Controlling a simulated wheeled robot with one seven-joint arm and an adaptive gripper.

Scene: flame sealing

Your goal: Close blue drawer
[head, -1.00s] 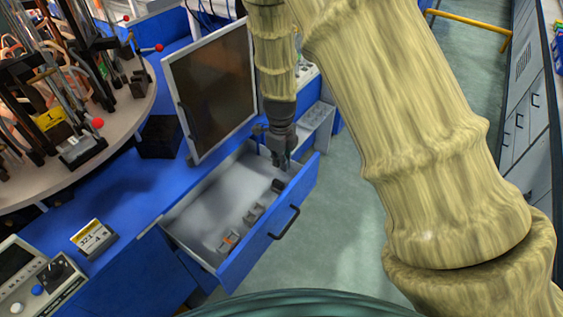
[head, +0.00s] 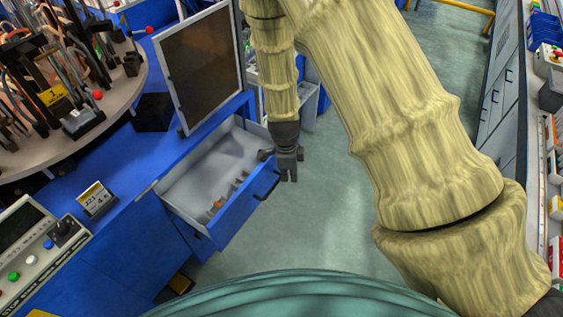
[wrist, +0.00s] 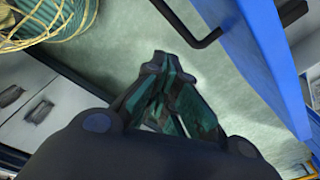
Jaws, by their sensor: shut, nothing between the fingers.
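The blue drawer (head: 236,217) stands pulled out of the blue workbench, its grey inside showing several small items. Its black handle (head: 267,186) is on the front panel. My gripper (head: 288,178) is shut and empty, pointing down just outside the drawer front, near the far end of the handle. In the wrist view my shut gripper (wrist: 168,62) is over the floor. The blue drawer front (wrist: 250,60) and black handle (wrist: 205,40) run along the upper right there, apart from the fingertips.
A framed dark screen (head: 202,68) stands on the workbench (head: 120,215) behind the drawer. A round table (head: 128,90) with tools is at the upper left. Open green floor (head: 320,220) lies in front of the drawer. Grey cabinets (head: 490,110) line the right side.

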